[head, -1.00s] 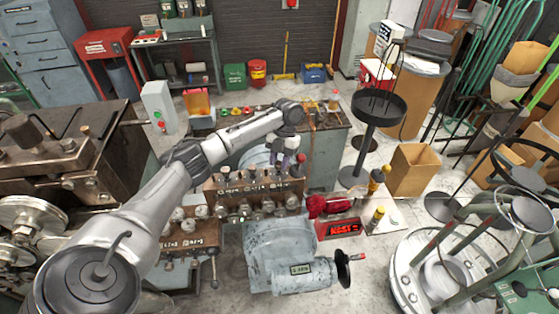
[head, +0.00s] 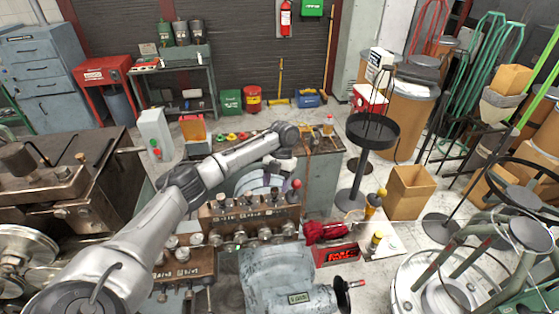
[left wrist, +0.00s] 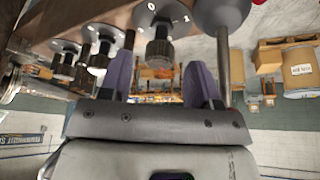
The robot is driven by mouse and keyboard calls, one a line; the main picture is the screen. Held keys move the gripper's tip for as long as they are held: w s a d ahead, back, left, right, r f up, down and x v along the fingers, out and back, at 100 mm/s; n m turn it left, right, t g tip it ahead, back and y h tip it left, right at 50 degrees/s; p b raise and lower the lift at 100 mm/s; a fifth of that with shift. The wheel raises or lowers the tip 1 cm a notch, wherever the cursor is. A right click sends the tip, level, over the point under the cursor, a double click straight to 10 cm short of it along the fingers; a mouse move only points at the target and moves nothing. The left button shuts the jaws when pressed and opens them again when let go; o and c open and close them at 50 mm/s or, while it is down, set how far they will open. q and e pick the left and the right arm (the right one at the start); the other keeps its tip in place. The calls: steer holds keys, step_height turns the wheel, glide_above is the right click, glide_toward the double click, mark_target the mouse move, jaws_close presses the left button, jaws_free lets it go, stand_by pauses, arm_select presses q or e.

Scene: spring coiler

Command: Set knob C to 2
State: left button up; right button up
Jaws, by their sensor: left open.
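The control box (head: 256,214) in the middle of the head view carries a row of dark upright knobs and levers, with round fittings along its front. I cannot read which knob is C. My left gripper (head: 274,177) hangs over the right part of this box, partly covered by its own wrist. In the left wrist view, the open purple fingers (left wrist: 160,88) stand on either side of a dark ribbed knob (left wrist: 159,50), without visible contact. Marks 0 and 1 show near it. A rod with a grey round head (left wrist: 222,15) stands just right of the right finger.
A lever with a red ball (head: 296,184) stands at the box's right end. More fittings (left wrist: 101,58) line up at left in the wrist view. A grey motor housing (head: 275,270) lies in front of the box, and a red cloth (head: 325,232) lies to its right.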

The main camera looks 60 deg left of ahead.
arm_select(q)
steer(key=p+v, duration=0.3)
steer(key=v, duration=0.9)
steer(key=shift+r, duration=0.2)
stand_by(0.4)
